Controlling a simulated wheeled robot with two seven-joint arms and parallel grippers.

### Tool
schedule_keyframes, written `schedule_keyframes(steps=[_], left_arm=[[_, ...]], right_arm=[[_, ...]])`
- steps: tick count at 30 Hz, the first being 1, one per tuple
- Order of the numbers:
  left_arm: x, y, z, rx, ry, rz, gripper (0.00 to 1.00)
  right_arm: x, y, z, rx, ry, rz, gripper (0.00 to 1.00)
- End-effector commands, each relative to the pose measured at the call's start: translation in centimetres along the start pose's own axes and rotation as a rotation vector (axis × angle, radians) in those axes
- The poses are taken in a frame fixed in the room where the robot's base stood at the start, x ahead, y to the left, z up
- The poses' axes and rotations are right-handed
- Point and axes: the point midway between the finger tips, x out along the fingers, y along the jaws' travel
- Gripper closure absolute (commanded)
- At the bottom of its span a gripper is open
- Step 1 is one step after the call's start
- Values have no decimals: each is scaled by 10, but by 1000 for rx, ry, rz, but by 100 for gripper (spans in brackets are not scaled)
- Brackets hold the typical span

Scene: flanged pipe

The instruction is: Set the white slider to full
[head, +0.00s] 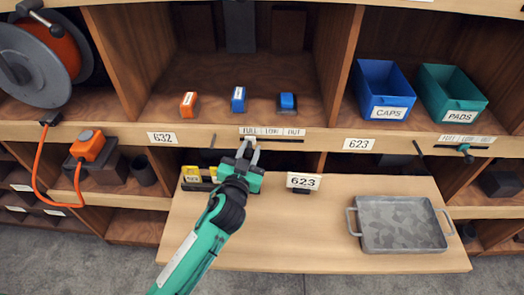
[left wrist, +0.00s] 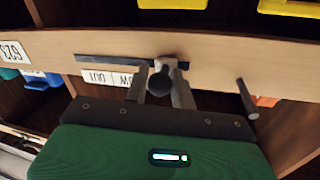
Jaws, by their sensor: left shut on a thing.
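A slot with a FULL, LOW, OUT label (head: 272,131) runs along the shelf edge above the table; FULL is at its left end. My left gripper (head: 247,150) is at this left end, its fingers pointing at the shelf edge. In the left wrist view the fingers close around the slider's knob (left wrist: 160,85), which looks dark, with a paler part behind it. The knob sits near the end of the slot (left wrist: 110,63) away from OUT. The fingers partly hide the label there. The slider itself is hidden in the head view. My right gripper is out of view.
A second slot with a teal handle (head: 465,150) is at the right. Thin pegs stick out beside the slots (head: 212,142). A grey metal tray (head: 398,249) and a 623 sign (head: 303,182) stand on the table. Blue and green bins sit on the upper shelf.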

Motion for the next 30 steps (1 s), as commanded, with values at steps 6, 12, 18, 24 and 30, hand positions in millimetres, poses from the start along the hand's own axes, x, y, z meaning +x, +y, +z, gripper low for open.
schedule_keyframes(steps=[6,12,18,24,30], left_arm=[[1,-6,2,4,-4,-11,100],[1,-6,2,4,-3,-10,56],[0,-4,1,3,-3,-8,56],[-12,-4,3,2,-3,-7,56],[-48,-3,5,0,-5,-7,56]], right_arm=[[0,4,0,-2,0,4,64],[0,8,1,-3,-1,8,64],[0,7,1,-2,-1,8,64],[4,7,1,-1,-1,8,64],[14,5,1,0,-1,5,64]])
